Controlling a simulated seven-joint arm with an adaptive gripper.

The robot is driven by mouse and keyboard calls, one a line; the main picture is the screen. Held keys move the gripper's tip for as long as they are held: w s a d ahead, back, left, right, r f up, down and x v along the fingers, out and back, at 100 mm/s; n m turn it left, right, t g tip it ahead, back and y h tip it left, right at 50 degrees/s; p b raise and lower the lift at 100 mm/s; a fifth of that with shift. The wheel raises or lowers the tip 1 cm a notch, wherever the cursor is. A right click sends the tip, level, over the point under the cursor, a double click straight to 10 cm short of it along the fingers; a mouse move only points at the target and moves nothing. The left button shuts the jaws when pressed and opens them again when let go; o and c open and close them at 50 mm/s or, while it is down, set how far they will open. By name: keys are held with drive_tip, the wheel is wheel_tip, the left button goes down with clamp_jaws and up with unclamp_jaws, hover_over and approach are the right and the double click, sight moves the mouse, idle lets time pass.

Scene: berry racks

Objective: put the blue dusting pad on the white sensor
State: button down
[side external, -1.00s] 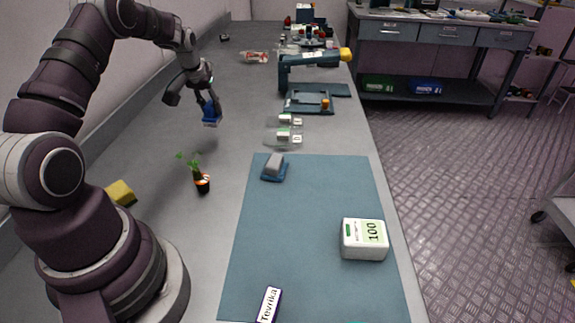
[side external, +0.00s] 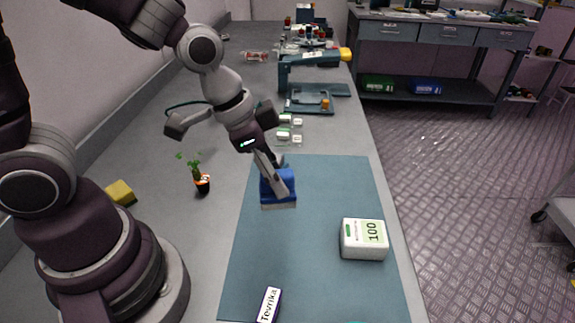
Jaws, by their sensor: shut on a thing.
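My gripper (side external: 271,178) is shut on the blue dusting pad (side external: 280,198), a blue block with a pale underside. It holds the pad over the upper left part of the blue-grey mat. The white sensor (side external: 364,239) is a white box with a green label reading 100. It rests on the mat at the lower right, apart from the pad. The grey-topped block seen earlier on the mat's upper left is mostly hidden behind my gripper and the pad.
The mat (side external: 318,270) is clear between pad and sensor. A dark-edged name tag (side external: 268,305) lies at its front. A potted plant (side external: 202,184) and a yellow sponge (side external: 120,192) stand left. Small white boxes (side external: 284,134) and a blue-grey device (side external: 310,62) are farther back.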

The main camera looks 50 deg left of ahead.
drive_tip(key=s+d+m, duration=0.2)
drive_tip(key=s, duration=0.2)
hover_over(377, 232)
drive_tip(key=s+a, duration=0.1)
drive_tip(key=shift+s+a+f+h, duration=0.1)
drive_tip(key=shift+f+h, duration=0.1)
drive_tip(key=shift+f, duration=0.4)
drive_tip(key=shift+s+a+f+h, duration=0.1)
drive_tip(key=shift+f+h, duration=0.1)
drive_tip(key=shift+f, duration=2.15)
drive_tip(key=shift+f, duration=0.2)
drive_tip(key=c, duration=0.9)
unclamp_jaws()
drive_tip(key=shift+c, duration=0.2)
drive_tip(key=shift+r, duration=0.1)
